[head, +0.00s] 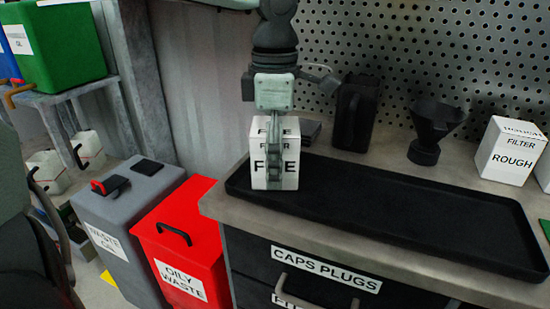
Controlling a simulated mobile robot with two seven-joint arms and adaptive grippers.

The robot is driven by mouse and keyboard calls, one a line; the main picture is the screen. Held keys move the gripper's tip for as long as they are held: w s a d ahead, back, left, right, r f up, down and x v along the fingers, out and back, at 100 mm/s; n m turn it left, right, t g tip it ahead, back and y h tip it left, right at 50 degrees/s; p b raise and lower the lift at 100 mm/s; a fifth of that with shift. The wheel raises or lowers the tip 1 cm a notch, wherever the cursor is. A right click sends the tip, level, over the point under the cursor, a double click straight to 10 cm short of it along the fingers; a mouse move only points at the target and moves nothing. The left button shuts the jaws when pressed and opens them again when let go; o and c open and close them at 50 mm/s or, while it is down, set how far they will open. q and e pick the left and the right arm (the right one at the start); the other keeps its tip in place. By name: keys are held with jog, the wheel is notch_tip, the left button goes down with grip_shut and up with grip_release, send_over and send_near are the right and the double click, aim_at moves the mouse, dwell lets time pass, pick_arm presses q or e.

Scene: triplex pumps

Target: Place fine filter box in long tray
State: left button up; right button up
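The fine filter box (290,155) is white with black lettering and stands upright at the left end of the long black tray (400,215). Its base appears to be at the tray floor, but I cannot tell if it rests there. My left gripper (275,150) comes down from above at the box, with one finger in front of the lettered face. The other finger is hidden, so I cannot tell whether the grip is closed on the box. My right gripper is not in view.
The rough filter box (511,151), a black funnel (434,130) and a black container (356,112) stand behind the tray. A perforated panel (400,45) backs the worktop. Red (190,240) and grey (130,205) waste bins stand left of the counter. The tray's middle and right are empty.

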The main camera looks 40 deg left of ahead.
pick_arm(q)
notch_tip(320, 180, up, 11)
jog(key=shift+r+p, duration=0.1)
jog(key=shift+p, duration=0.25)
jog(key=shift+r, duration=0.6)
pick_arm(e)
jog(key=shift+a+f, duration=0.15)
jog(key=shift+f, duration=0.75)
pick_arm(q)
jog(key=shift+s, duration=0.1)
